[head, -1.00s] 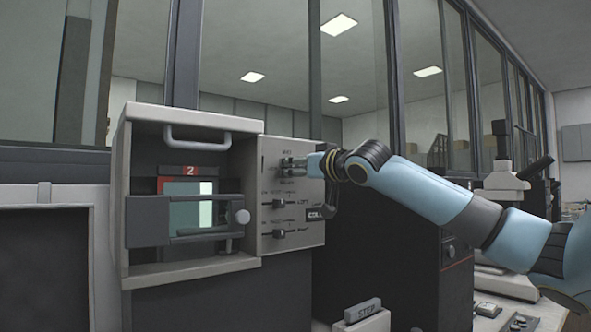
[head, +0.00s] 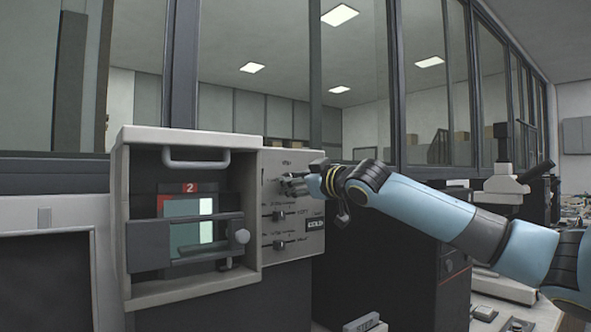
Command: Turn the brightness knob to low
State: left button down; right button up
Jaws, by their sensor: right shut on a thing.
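The mounting press's control panel (head: 291,242) is a light grey plate on the right side of the press box. My right gripper (head: 287,186) is at the panel's top control, shut on a knob there. The fingers hide most of that knob, and its label is too small to read. Two more dark knobs sit below it, a middle one (head: 279,215) and a lower one (head: 279,244). I cannot read which label belongs to brightness. My left gripper is not in view.
A microscope (head: 503,180) stands at the right. A step block (head: 362,323) is low in front.

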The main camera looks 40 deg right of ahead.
jog(key=shift+n+p, duration=3.85)
jog(key=shift+n, duration=1.25)
jog(key=o, duration=1.1)
jog(key=shift+a, duration=0.1)
jog(key=shift+o, duration=0.2)
